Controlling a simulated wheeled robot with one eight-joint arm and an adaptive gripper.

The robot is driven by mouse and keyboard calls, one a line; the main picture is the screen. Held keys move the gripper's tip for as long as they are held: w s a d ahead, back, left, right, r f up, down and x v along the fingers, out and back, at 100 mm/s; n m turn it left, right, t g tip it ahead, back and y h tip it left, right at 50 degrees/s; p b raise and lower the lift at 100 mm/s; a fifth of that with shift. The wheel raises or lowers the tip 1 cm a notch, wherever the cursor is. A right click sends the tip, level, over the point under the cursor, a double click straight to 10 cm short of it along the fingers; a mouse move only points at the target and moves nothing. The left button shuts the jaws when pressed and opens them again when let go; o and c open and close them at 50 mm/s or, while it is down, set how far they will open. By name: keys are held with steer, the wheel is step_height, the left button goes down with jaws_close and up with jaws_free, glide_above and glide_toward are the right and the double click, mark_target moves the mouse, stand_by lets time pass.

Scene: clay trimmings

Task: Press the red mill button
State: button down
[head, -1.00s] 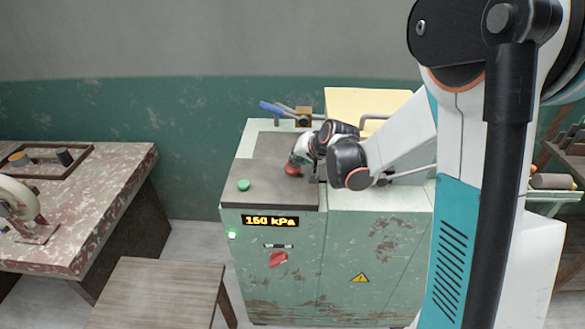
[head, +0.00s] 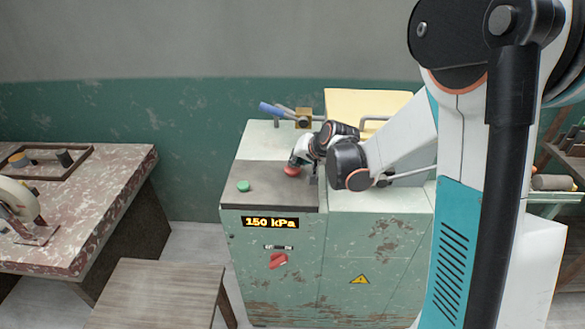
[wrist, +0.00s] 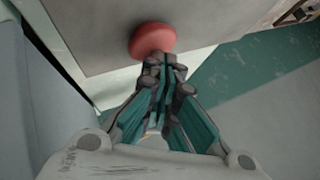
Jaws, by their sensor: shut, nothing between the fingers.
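The red mill button (head: 292,171) is a round mushroom-shaped knob on the dark top panel (head: 265,187) of the pale green mill cabinet (head: 270,300). In the wrist view the red button (wrist: 152,40) is just beyond my fingertips. My gripper (wrist: 165,62) is shut and empty, and its tips are at the edge of the button and appear to touch it. In the head view my gripper (head: 295,163) is over the button from behind and partly hides it. The display (head: 270,222) reads 150 kPa.
A green button (head: 243,186) is on the same panel, to the left. A red rotary switch (head: 278,260) is on the cabinet front. A wooden stool (head: 155,290) and a speckled table (head: 110,190) are at left.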

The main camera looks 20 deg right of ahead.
mark_target(295, 169)
steer(key=shift+r, duration=0.55)
steer(key=shift+r+p, duration=0.1)
steer(key=shift+p, duration=0.2)
steer(key=shift+r+p, duration=1.6)
steer(key=shift+r, duration=0.85)
steer(key=s+a+r+n+g+h+b, duration=0.1)
steer(key=s+r, duration=0.3)
steer(key=s, duration=0.4)
steer(key=s+a+r+n, duration=0.15)
steer(key=s+r, duration=0.25)
steer(key=s, duration=0.4)
steer(key=s+d+f+n+h, duration=0.1)
steer(key=s+n, duration=0.2)
steer(key=s, duration=1.5)
steer(key=shift+d+g+h+b, duration=0.3)
steer(key=shift+g+h+b, duration=0.1)
steer(key=shift+b, duration=0.05)
